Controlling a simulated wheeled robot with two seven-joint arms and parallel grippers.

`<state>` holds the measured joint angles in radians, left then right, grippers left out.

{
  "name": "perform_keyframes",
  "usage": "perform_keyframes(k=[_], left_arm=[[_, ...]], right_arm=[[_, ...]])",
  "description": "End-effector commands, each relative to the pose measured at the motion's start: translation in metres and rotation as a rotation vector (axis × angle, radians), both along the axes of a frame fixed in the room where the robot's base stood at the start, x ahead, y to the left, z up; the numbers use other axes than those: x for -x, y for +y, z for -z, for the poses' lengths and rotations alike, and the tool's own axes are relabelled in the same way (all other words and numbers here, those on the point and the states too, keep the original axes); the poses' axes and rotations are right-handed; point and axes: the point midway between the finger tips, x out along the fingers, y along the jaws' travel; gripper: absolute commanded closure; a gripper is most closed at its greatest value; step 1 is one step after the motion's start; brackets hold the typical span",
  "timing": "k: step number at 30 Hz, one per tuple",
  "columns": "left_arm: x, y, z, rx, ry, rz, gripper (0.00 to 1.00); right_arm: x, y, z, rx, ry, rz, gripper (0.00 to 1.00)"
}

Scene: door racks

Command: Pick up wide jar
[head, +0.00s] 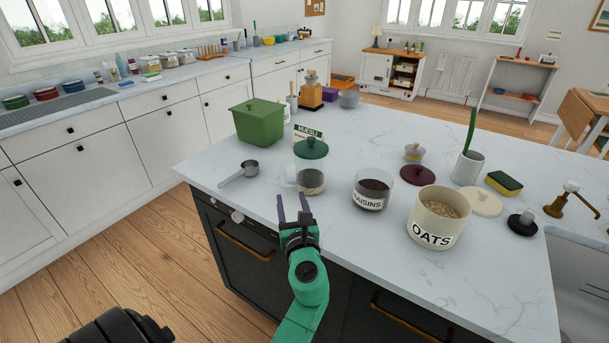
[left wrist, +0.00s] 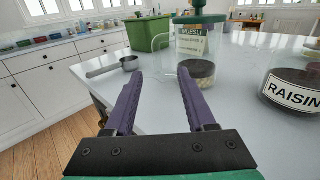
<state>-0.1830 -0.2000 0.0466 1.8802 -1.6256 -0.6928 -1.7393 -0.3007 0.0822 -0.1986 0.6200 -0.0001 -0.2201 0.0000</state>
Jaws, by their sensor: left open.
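Several jars stand on the island worktop. The clear raisins jar (head: 371,190) is wide and low, open on top, and part-filled with dark raisins; it also shows at the right edge of the left wrist view (left wrist: 295,90). The wide cream oats jar (head: 437,218) is open and full of oats, to its right. A taller glass jar (head: 310,178) with a green lid (head: 311,148) stands left of the raisins; it also shows in the left wrist view (left wrist: 197,72). My left gripper (head: 293,204) is open and empty at the worktop's front edge, just short of the green-lidded jar. My right gripper is not in view.
A dark red lid (head: 417,175), a cream lid (head: 482,201) and a sponge (head: 504,183) lie at the right.

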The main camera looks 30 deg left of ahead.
Motion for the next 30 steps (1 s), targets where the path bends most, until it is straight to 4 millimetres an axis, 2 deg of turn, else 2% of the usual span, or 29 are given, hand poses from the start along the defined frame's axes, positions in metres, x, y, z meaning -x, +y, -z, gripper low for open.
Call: perform_keyframes(k=[7,13,18,21,27,28,30], left_arm=[[-0.043,0.045,0.001,0.004,-0.008,-0.002,0.44],[-0.063,0.067,0.002,0.004,-0.006,-0.003,0.44],[-0.084,0.092,0.005,0.006,-0.009,-0.004,0.44],[-0.092,0.101,0.004,0.006,-0.006,-0.004,0.44],[-0.093,0.102,0.002,0.006,-0.005,-0.003,0.44],[-0.093,0.102,0.002,0.006,-0.005,-0.003,0.52],[-0.093,0.102,0.002,0.006,-0.005,-0.003,0.79]], right_arm=[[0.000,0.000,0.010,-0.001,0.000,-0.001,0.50],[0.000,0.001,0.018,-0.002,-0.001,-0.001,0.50],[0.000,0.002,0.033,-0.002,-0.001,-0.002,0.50],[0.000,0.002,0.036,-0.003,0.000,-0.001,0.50],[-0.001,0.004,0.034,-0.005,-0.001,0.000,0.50],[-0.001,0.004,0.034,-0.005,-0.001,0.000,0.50],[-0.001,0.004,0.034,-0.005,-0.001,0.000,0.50]])
